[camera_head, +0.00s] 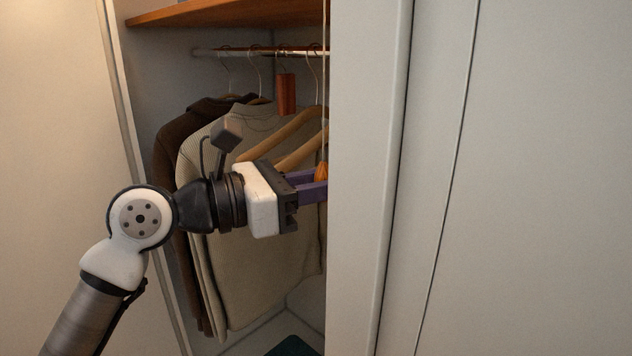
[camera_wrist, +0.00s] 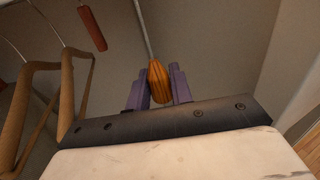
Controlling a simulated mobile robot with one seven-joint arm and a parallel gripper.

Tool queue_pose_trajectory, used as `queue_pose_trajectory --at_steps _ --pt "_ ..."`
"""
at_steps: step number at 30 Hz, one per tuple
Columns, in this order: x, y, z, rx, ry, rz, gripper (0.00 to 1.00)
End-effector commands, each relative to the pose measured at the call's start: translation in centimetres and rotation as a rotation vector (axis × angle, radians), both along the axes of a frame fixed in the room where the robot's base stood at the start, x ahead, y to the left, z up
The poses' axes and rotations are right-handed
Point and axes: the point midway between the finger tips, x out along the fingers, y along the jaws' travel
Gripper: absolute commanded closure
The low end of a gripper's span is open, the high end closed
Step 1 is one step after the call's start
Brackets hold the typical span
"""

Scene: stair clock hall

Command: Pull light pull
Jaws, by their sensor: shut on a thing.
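The light pull is an orange-brown, ribbed wooden knob (camera_wrist: 158,82) on a thin pale cord (camera_wrist: 143,28). In the wrist view it sits between the two purple fingers of my gripper (camera_wrist: 160,84), which is shut on it. In the head view the cord (camera_head: 324,80) hangs down in front of the closet opening, and the knob (camera_head: 321,171) shows just above the fingers of my gripper (camera_head: 316,184). The fingertips and part of the knob are hidden behind the white closet edge there.
A white panel (camera_head: 366,180) stands close on the right of my gripper. Sweaters (camera_head: 240,250) hang on wooden hangers (camera_head: 285,135) from a rail (camera_head: 235,52) behind my arm. A red-brown block (camera_head: 286,93) hangs from the rail. A wooden shelf (camera_head: 230,12) is above.

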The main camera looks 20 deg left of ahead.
Motion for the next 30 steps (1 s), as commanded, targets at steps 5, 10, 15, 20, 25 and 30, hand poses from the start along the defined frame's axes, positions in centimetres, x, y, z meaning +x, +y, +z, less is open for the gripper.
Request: queue_pose_trajectory --at_steps 5,10,15,20,25,30 --pt "0.0 0.0 -0.1 0.0 0.0 -0.001 0.95" --pt "0.0 0.0 -0.6 0.0 0.0 -0.001 0.95" --pt "0.0 0.0 -1.1 0.0 0.0 -0.001 0.95" --pt "0.0 0.0 -1.5 0.0 0.0 -0.001 0.95" --pt "0.0 0.0 -2.0 0.001 0.001 -0.001 0.95" --pt "0.0 0.0 -1.8 0.001 0.001 -0.001 0.59"
